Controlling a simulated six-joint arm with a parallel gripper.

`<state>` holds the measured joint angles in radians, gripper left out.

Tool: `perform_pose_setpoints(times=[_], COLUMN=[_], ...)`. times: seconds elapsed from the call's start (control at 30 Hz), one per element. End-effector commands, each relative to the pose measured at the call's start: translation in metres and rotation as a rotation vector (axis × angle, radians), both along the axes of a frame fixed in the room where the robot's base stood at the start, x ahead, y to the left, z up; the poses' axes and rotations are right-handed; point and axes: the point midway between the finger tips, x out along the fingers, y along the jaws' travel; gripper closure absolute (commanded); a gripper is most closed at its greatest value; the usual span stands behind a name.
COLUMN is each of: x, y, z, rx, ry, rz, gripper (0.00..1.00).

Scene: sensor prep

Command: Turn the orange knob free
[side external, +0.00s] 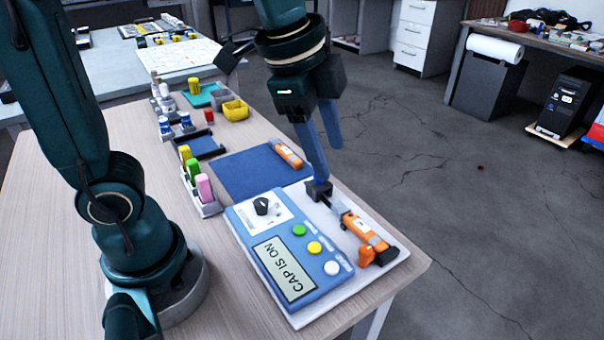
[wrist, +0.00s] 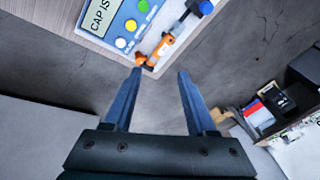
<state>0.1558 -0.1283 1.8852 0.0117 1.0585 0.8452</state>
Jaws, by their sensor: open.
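An orange sensor (side external: 358,229) lies in a holder on the white base plate, and it also shows in the wrist view (wrist: 165,44). The orange knob (side external: 385,256) is at its near right end, by the plate's edge; in the wrist view the knob (wrist: 141,60) is close to the left fingertip. My gripper (side external: 329,166) points down near the far end of the holder, apart from the knob. In the wrist view my gripper (wrist: 160,72) has its two blue fingers apart with nothing between them. Any contact with the holder is unclear.
A blue box (side external: 285,255) on the plate has a black dial, several coloured buttons and a display reading CAP IS ON. A blue mat (side external: 250,172) holds another orange piece. A rack of coloured bottles (side external: 208,207) stands left. Floor lies beyond the table's right edge.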

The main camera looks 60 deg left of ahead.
Motion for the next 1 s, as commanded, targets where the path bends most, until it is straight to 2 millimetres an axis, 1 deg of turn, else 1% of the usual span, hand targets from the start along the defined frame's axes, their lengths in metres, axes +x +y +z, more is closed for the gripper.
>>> perform_pose_setpoints(times=[0.03, 0.17, 0.2, 0.3, 0.4, 0.5, 0.67, 0.9, 1.0], x=[0.010, 0.029, 0.034, 0.041, 0.042, 0.040, 0.036, 0.036, 0.036], y=[-0.008, -0.028, -0.034, -0.048, -0.058, -0.063, -0.066, -0.066, -0.065], z=[-0.008, -0.029, -0.037, -0.058, -0.076, -0.090, -0.104, -0.134, -0.142], rx=[0.021, 0.067, 0.077, 0.096, 0.106, 0.112, 0.117, 0.116, 0.117], ry=[0.032, 0.106, 0.129, 0.182, 0.227, 0.264, 0.287, 0.287, 0.286], rz=[-0.069, -0.233, -0.273, -0.344, -0.375, -0.392, -0.407, -0.404, -0.403], gripper=[0.43, 0.43, 0.43, 0.43, 0.43, 0.43, 0.43, 0.43, 0.43])
